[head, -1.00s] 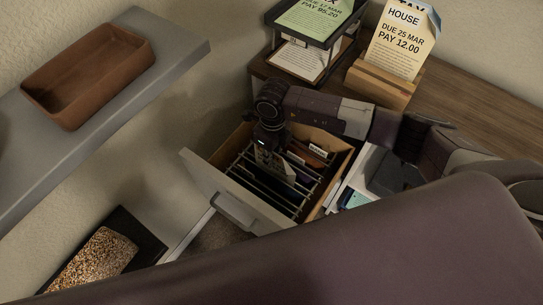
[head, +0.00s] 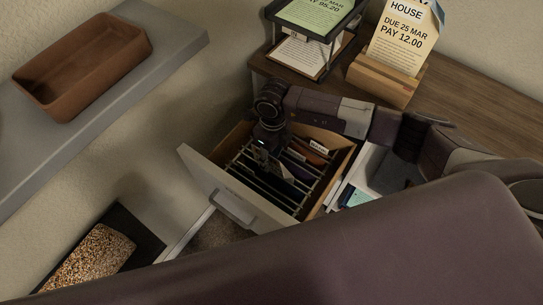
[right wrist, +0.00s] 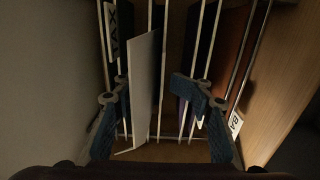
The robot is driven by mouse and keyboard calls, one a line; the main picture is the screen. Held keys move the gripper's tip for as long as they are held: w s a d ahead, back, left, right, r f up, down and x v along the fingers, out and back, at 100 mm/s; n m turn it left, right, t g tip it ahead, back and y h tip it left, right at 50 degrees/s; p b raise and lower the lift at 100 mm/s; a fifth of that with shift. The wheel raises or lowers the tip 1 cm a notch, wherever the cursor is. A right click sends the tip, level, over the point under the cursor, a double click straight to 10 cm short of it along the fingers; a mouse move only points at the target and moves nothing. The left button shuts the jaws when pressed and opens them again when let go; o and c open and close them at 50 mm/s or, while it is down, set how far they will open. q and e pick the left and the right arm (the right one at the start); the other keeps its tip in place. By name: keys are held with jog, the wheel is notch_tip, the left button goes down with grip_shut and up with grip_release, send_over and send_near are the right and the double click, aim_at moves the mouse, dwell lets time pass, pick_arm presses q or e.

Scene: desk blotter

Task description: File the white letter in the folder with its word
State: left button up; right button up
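The white letter (right wrist: 143,88) stands slightly tilted among the hanging folders in the open drawer (head: 216,180). In the right wrist view it is between the two fingers of my right gripper (right wrist: 155,108), with a gap on both sides. The right gripper (head: 270,160) is open and reaches down into the drawer, hiding most of the letter in the head view. A folder tab reading TAX (right wrist: 113,32) is just left of the letter. A tab starting with BA (right wrist: 236,122) is at the right. I cannot tell which folder holds the letter. My left gripper is out of view.
Metal rails (right wrist: 202,45) cross the drawer. On the desk (head: 470,100) stand a wooden holder (head: 383,82) with a HOUSE bill (head: 402,40) and a tiered tray (head: 318,42) with papers. A grey shelf (head: 150,70) with a brown tray (head: 82,68) is at the left.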

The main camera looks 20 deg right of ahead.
jog(key=shift+d+r, duration=0.1)
jog(key=shift+r, duration=3.85)
jog(key=shift+f, duration=0.1)
notch_tip(320, 180, down, 8)
jog(key=shift+r+p, duration=0.4)
jog(key=shift+r, duration=0.25)
